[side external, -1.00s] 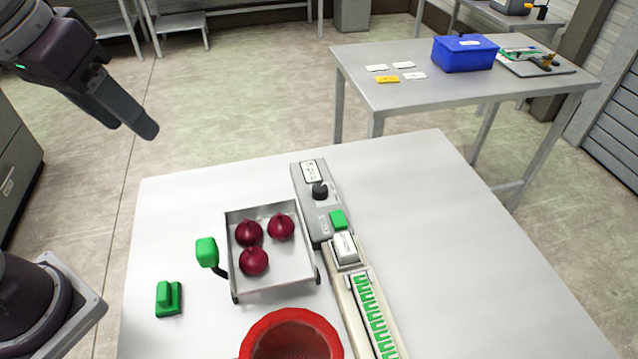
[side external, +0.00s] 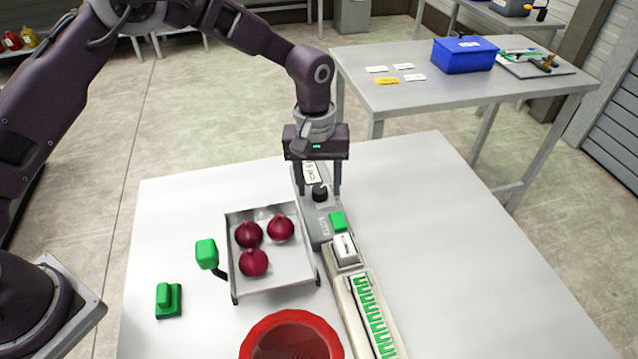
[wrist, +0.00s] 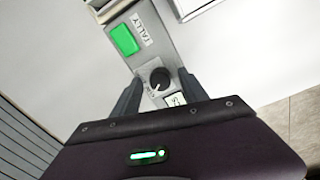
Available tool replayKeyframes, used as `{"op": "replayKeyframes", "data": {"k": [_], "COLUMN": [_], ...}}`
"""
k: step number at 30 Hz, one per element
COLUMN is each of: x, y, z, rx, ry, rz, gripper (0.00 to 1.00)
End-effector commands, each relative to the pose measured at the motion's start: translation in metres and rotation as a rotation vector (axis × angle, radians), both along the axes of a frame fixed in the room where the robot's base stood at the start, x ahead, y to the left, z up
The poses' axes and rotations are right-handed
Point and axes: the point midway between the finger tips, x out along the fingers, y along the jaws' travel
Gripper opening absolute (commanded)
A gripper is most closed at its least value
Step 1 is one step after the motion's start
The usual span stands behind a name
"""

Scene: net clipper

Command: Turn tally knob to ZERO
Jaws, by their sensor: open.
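The tally knob (side external: 320,193) is a small black knob on a grey box (side external: 318,227) at the back of the machine. In the wrist view the knob (wrist: 160,78) has a light pointer mark, with a TALLY label (wrist: 142,30) beyond it near a green button (wrist: 124,39). My gripper (side external: 319,193) is open above the box, pointing down, one finger on each side of the knob. The wrist view shows my gripper (wrist: 157,90) with the knob between its fingers and gaps beside it. Which mark the pointer is at cannot be read.
A grey tray (side external: 275,288) with red onions (side external: 253,262) stands left of the machine. A red bowl (side external: 262,325) is at the front, and a green block (side external: 168,299) lies at the left. The table's right side is clear.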

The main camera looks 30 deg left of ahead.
Motion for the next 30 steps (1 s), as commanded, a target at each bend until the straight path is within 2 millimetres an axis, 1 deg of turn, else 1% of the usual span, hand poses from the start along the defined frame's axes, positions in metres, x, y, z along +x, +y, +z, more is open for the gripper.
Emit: {"op": "replayKeyframes", "data": {"k": [3,8,9,11,15,17,24,30], "x": [0.0003,0.0004,0.0004,0.0004,0.0004,0.0004,0.0004,0.0003], "y": [-0.0002,-0.0002,-0.0001,-0.0001,-0.0001,-0.0001,0.0000,0.0001], "z": [-0.0055,-0.0055,-0.0055,-0.0054,-0.0053,-0.0052,-0.0050,-0.0049], "rx": [0.000,0.000,0.000,0.000,0.000,0.000,0.000,-0.001], "ry": [-0.001,-0.002,-0.001,-0.001,-0.001,-0.001,-0.002,-0.001], "rz": [0.000,-0.001,-0.001,-0.001,-0.001,-0.001,-0.013,-0.092], "gripper": [0.51,0.51,0.49,0.38,0.10,0.00,0.00,0.00]}}
